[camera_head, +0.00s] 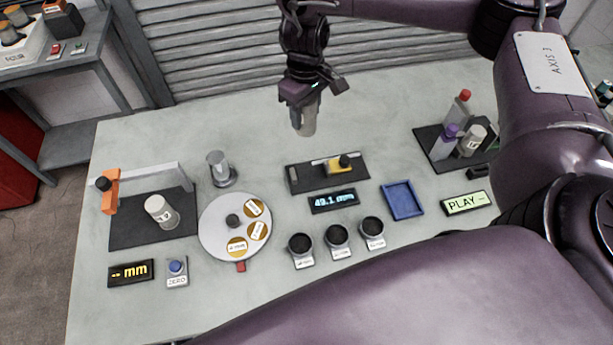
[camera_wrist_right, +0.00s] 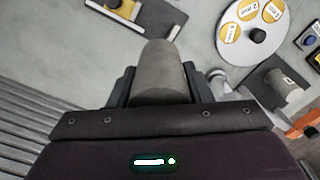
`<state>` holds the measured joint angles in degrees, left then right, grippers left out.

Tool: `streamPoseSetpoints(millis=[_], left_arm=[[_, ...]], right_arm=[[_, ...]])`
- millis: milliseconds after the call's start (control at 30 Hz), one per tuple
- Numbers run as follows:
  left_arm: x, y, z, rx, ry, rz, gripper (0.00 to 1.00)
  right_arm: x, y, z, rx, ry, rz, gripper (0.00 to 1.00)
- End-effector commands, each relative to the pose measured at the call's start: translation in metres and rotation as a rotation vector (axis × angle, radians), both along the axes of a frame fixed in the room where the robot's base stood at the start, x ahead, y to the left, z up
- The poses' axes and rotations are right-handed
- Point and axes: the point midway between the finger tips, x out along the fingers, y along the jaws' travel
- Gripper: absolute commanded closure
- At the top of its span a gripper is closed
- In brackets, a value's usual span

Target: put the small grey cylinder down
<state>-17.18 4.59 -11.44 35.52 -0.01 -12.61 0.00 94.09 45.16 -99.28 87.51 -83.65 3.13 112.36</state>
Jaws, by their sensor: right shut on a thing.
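The small grey cylinder (camera_head: 306,121) is held in my right gripper (camera_head: 303,100), above the back middle of the table in the head view. In the right wrist view the cylinder (camera_wrist_right: 160,72) sits between the two dark fingers of my right gripper (camera_wrist_right: 158,88), which are shut on it. Its far end points away from the gripper, toward the table. The cylinder looks clear of the tabletop, though the exact height is hard to tell. My left gripper does not show.
Below the held cylinder is a dark slide gauge (camera_head: 328,171) with a yellow slider. A round disc (camera_head: 215,240), a metal post (camera_head: 221,170) and a pale cylinder on a black mat (camera_head: 125,230) stand left. A blue tray (camera_head: 402,187) lies right.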

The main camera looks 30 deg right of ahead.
Motion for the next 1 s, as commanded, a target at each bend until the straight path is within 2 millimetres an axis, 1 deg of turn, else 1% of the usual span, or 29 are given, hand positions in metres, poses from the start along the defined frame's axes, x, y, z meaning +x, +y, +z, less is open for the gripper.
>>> streamPoseSetpoints(millis=[167, 267, 367, 400, 733, 800, 900, 1000], left_arm=[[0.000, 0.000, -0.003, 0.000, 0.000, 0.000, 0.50], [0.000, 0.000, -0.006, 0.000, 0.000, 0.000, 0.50], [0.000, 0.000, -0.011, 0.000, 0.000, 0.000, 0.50], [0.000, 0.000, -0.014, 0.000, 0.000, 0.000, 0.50], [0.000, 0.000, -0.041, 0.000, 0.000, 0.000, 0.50], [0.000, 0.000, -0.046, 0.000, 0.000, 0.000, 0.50], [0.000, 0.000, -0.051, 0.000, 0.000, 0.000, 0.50], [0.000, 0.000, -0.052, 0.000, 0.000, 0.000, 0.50]], right_arm=[[0.000, 0.000, -0.001, 0.000, 0.000, -0.096, 0.92], [-0.001, 0.000, -0.012, 0.002, 0.004, -0.112, 0.92], [-0.002, 0.000, -0.034, 0.002, 0.007, -0.116, 0.92], [-0.002, 0.000, -0.045, 0.002, 0.008, -0.115, 0.92], [-0.002, 0.001, -0.131, 0.003, 0.007, -0.114, 0.92], [-0.002, 0.001, -0.145, 0.003, 0.005, -0.114, 0.92], [-0.001, 0.001, -0.157, 0.003, 0.002, -0.112, 0.92], [0.000, 0.000, -0.162, 0.001, 0.000, -0.111, 0.92]])
